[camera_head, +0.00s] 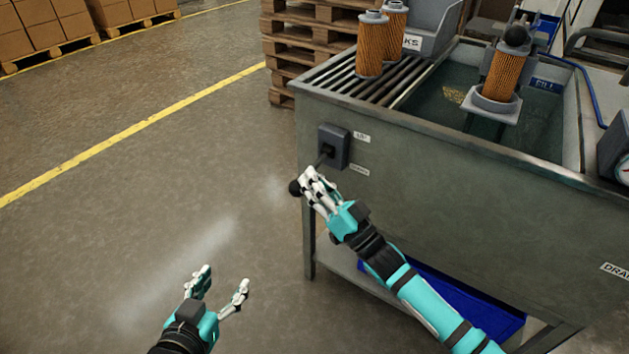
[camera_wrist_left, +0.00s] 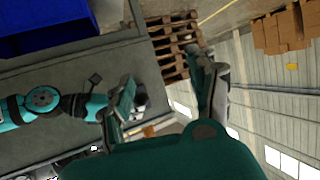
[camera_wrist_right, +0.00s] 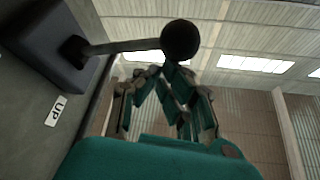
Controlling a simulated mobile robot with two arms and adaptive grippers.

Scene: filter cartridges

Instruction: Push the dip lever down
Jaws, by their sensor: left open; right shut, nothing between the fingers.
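The dip lever is a rod ending in a black ball knob (camera_head: 295,187). My left gripper (camera_head: 222,283) is open and empty, low over the floor, well away from the lever. It also shows in the left wrist view (camera_wrist_left: 168,95).
The metal tank (camera_head: 440,165) holds liquid. An orange filter cartridge (camera_head: 505,75) stands in a grey holder (camera_head: 495,100) over it. Two cartridges (camera_head: 370,48) stand on the slatted rack. A blue bin (camera_head: 465,300) sits below.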

